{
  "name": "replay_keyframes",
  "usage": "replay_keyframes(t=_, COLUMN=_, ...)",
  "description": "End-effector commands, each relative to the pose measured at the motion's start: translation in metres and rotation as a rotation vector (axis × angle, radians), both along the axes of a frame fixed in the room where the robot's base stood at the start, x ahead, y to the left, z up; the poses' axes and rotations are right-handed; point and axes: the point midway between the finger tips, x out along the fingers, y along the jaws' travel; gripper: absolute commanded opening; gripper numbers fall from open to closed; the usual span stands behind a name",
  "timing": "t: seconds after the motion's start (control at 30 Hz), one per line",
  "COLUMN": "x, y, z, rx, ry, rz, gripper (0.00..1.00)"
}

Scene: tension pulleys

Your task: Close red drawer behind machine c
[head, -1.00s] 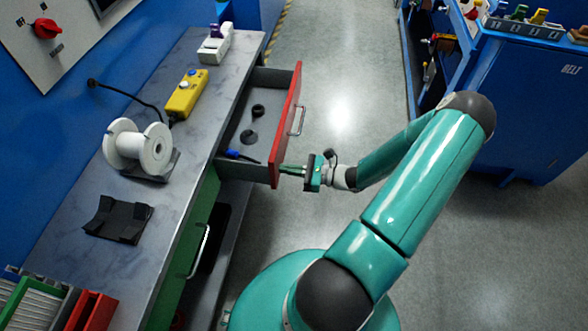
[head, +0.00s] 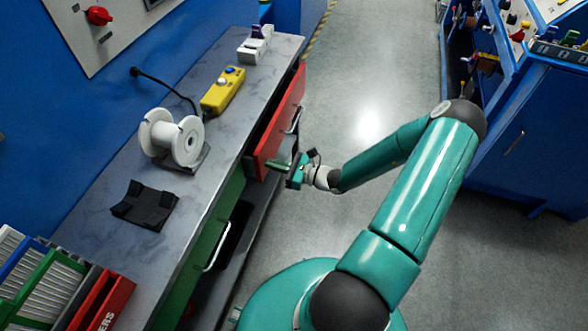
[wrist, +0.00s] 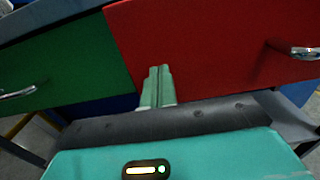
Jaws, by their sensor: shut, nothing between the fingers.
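The red drawer (head: 281,122) is in the workbench, with its metal handle (head: 294,120) facing the aisle. It stands out only a little, with a narrow dark gap behind its front. My gripper (head: 270,164) is shut and empty, its fingertips at the near lower end of the red front. In the wrist view the red front (wrist: 215,50) fills the upper right, its handle (wrist: 300,51) at the right edge. The shut fingers (wrist: 158,72) point at the red front near its left edge and appear to touch it. The drawer's inside is mostly hidden.
A green drawer (head: 212,225) beside the red one is flush with the bench. The bench top holds a white spool (head: 185,142), a yellow control box (head: 223,92) and a black holder (head: 145,206). A blue machine (head: 525,125) stands at right; the aisle floor between is clear.

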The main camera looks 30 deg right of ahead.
Motion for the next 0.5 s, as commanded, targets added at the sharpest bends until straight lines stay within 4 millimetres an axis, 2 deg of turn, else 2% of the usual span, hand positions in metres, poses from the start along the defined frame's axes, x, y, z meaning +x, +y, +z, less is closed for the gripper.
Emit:
replay_keyframes(t=0.03, x=0.009, y=0.008, z=0.0, rx=0.001, ry=0.0, rz=0.004, gripper=0.0)
replay_keyframes(t=0.2, x=0.03, y=0.024, z=0.0, rx=0.001, ry=0.0, rz=0.002, gripper=0.0)
replay_keyframes(t=0.5, x=0.046, y=0.036, z=0.0, rx=0.001, ry=-0.001, rz=0.001, gripper=0.0)
